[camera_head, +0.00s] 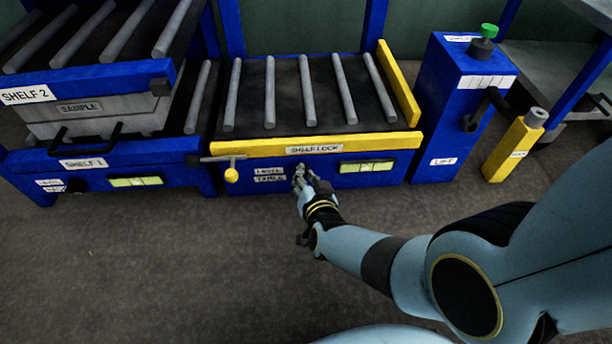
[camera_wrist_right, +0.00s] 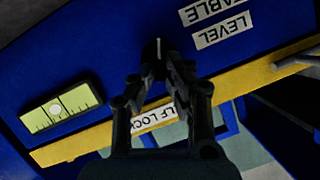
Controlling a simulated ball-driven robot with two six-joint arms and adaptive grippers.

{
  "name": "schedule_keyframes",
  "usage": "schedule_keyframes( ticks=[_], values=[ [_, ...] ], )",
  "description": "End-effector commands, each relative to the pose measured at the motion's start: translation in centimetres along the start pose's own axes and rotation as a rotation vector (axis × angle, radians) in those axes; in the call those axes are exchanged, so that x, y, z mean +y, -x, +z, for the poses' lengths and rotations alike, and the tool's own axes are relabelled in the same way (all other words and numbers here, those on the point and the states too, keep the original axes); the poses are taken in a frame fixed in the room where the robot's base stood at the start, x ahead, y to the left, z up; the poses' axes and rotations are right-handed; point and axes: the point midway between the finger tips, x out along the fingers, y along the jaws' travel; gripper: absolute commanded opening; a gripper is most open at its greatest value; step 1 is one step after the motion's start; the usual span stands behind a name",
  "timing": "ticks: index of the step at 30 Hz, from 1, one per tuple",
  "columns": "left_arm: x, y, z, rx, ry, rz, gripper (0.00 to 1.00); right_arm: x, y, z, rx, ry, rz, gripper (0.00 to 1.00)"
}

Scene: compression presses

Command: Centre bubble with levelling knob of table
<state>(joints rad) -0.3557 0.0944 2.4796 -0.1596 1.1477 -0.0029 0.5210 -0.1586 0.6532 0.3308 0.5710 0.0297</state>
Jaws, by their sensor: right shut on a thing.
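The table (camera_head: 230,178) is a blue roller bed with a yellow front bar. Its level vial (camera_head: 367,167) is yellow-green, on the front face at the right. In the right wrist view the vial (camera_wrist_right: 80,99) shows a pale bubble (camera_wrist_right: 55,110) near its middle, between dark marks. The black levelling knob (camera_wrist_right: 158,47) with a white line sits between my right fingertips, beside the upside-down LEVEL TABLE labels (camera_wrist_right: 222,30). My right gripper (camera_head: 299,174) is shut on this knob at the table's front face, and hides it in the head view. My left gripper is out of view.
A yellow handle (camera_head: 231,174) sticks out below the SHELF LOCK bar (camera_head: 314,149). A blue lift post (camera_head: 450,130) and yellow post (camera_head: 508,158) stand right. A rack (camera_head: 110,180) with shelves and its own vial (camera_head: 135,181) stands left. The front floor is clear.

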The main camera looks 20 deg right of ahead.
Motion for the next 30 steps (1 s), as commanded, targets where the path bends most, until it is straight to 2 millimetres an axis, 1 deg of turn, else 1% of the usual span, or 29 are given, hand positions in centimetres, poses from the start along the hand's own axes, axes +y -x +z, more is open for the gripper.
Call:
schedule_keyframes(
  ticks=[4, 12, 20, 21, 25, 26, 30],
  values=[
    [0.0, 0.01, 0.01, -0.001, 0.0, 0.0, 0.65, 0.09, 0.0, 0.0, 0.001, -0.012, -0.006, 0.0],
    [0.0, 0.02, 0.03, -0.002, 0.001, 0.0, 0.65, 0.28, -0.02, 0.03, 0.0, -0.121, -0.051, 0.0],
    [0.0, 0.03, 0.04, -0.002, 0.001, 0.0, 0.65, 0.29, -0.01, 0.04, -0.001, -0.127, -0.053, 0.0],
    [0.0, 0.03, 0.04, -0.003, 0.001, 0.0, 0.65, 0.3, -0.01, 0.05, -0.001, -0.127, -0.053, 0.15],
    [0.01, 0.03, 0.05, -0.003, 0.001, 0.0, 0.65, 0.3, 0.0, 0.05, -0.001, -0.127, -0.053, 0.32],
    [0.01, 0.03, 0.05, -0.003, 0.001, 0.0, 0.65, 0.3, 0.0, 0.05, -0.001, -0.127, -0.053, 0.35],
    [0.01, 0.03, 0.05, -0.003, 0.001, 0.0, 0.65, 0.3, 0.0, 0.04, 0.0, -0.126, -0.053, 0.35]
  ],
)
